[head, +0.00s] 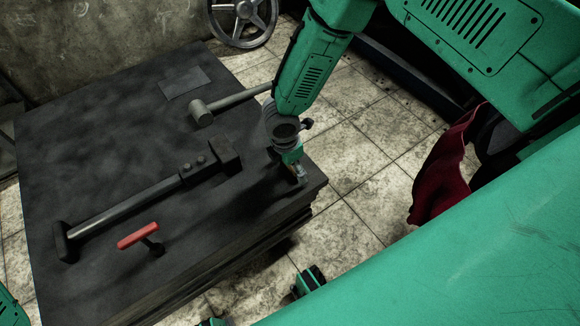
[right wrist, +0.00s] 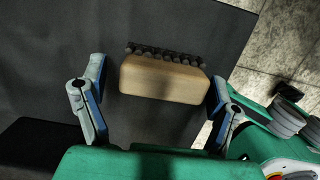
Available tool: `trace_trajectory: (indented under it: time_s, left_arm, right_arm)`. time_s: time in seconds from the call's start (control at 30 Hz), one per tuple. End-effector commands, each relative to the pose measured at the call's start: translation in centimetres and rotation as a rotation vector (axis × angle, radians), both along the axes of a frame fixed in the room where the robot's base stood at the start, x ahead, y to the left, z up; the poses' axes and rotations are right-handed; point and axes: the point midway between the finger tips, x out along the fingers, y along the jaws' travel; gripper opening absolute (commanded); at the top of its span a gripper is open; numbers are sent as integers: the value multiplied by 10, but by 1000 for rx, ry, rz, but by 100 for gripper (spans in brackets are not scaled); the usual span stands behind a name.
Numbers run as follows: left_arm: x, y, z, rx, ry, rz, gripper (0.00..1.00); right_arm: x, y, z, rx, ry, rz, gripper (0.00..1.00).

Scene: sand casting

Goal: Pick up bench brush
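The bench brush (right wrist: 165,80) is a pale wooden block with a row of dark bristles along its far side. In the right wrist view it lies on the dark tabletop between the spread fingers of my right gripper (right wrist: 158,112). The fingers are open, with a gap on each side, and do not appear to touch it. In the head view my right gripper (head: 290,165) is low over the right edge of the table. I cannot make out the brush there; the gripper and arm seem to hide it. I cannot identify my left gripper in either view.
A spoked wheel (head: 243,18) stands behind. Tiled floor lies right of the table.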

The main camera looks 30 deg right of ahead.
Motion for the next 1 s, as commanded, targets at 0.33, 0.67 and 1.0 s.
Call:
trace_trajectory:
  time_s: [0.33,0.67,1.0]
  left_arm:
    - [0,-1,0,-1,-1,-1,40]
    - [0,0,15,0,0,-1,40]
    - [0,0,38,-1,0,-1,40]
  right_arm:
    - [-1,0,-1,-4,2,0,31]
    - [0,0,32,-4,-2,0,31]
    - [0,1,93,-3,2,0,31]
